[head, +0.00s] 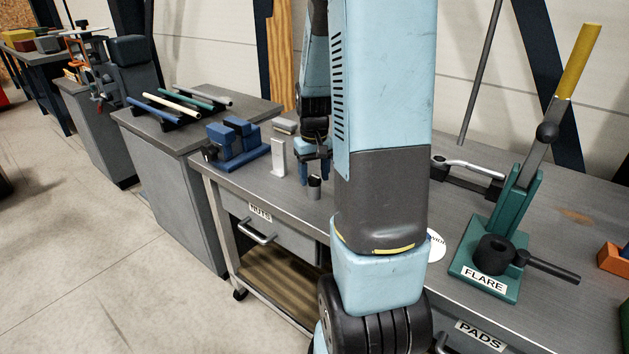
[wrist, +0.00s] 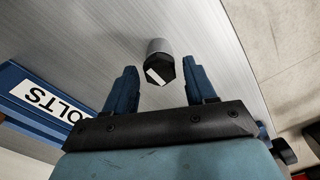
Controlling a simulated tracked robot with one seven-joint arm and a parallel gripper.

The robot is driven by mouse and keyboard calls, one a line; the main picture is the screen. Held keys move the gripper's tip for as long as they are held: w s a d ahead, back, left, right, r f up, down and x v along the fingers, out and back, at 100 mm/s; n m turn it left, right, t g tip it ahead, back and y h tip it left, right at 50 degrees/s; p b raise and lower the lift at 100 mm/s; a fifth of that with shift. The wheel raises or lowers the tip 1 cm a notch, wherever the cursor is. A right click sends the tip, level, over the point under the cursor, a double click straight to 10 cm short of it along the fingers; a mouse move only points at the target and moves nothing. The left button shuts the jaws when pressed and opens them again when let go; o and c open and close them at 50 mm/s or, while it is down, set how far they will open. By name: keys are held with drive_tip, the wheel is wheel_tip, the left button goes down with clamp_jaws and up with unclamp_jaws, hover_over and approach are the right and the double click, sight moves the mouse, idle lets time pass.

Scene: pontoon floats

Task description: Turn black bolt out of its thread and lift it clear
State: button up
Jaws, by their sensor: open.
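The black bolt (wrist: 160,71) shows in the wrist view as a dark hex head with a white mark on it. It sits at the end of a short grey cylinder (wrist: 157,46). In the head view the bolt (head: 314,181) is small and dark on top of its grey post, on the metal bench. My gripper (wrist: 159,65) has two blue fingers, spread apart, one on each side of the bolt head with a gap at both sides. In the head view my gripper (head: 314,168) is just above the bolt, partly hidden behind my arm.
A pale upright block (head: 279,158) and a blue vise (head: 236,143) stand left of the bolt. A green lever tool labelled FLARE (head: 490,285) stands at the right. A blue part labelled OLTS (wrist: 40,98) shows in the wrist view.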

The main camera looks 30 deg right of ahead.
drive_tip(key=m, duration=1.3)
drive_tip(key=shift+m, duration=0.4)
drive_tip(key=m, duration=1)
drive_tip(key=shift+c, duration=0.2)
drive_tip(key=shift+r, duration=0.1)
drive_tip(key=c, duration=0.8)
drive_tip(key=n, duration=0.6)
drive_tip(key=shift+n, duration=0.4)
drive_tip(key=shift+c, duration=0.2)
drive_tip(key=n, duration=0.5)
